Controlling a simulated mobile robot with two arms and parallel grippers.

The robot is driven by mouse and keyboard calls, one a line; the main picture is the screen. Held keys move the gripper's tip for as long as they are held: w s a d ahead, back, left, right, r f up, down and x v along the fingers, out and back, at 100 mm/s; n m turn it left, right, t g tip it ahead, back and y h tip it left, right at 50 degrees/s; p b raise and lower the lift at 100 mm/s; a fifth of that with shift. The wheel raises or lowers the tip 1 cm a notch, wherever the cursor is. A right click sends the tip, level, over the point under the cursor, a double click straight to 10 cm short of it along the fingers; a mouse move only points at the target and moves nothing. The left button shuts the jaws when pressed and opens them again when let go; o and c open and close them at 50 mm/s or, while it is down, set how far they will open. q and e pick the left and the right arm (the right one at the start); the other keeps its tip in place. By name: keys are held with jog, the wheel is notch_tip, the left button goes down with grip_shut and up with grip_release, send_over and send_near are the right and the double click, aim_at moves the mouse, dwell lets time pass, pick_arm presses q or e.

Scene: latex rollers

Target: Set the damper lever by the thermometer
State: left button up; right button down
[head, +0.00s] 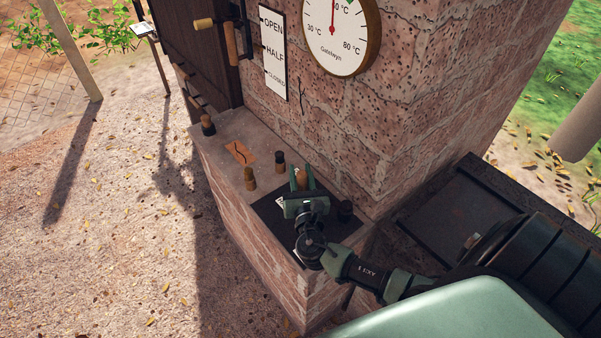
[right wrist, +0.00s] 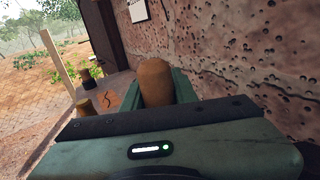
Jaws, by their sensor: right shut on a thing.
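The round thermometer (head: 333,32) hangs on the brick wall, its red needle pointing up between the 30 °C and 80 °C marks. Left of it is a white plate (head: 273,52) reading OPEN, HALF and CLOSED. By the plate, a dark metal fitting carries a wooden handle (head: 203,22) reaching left; it looks like the lever, level near OPEN. My right gripper (head: 302,182) is over the ledge, shut on a wooden peg (right wrist: 155,82), whose rounded top shows between the fingers in the right wrist view. My left gripper is not in view.
An upright wooden handle (head: 232,43) is by the dark door (head: 190,40). A dark metal tray (head: 465,215) is right.

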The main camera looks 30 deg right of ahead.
dwell(0.7)
jog(key=shift+s+a+n+t+y, duration=0.45)
jog(key=shift+a+n+y, duration=0.25)
jog(key=shift+y, duration=0.1)
jog(key=shift+s+a+y, duration=0.15)
jog(key=shift+a+y, duration=0.1)
jog(key=shift+y, duration=0.25)
jog(key=c, duration=1.1)
grip_release()
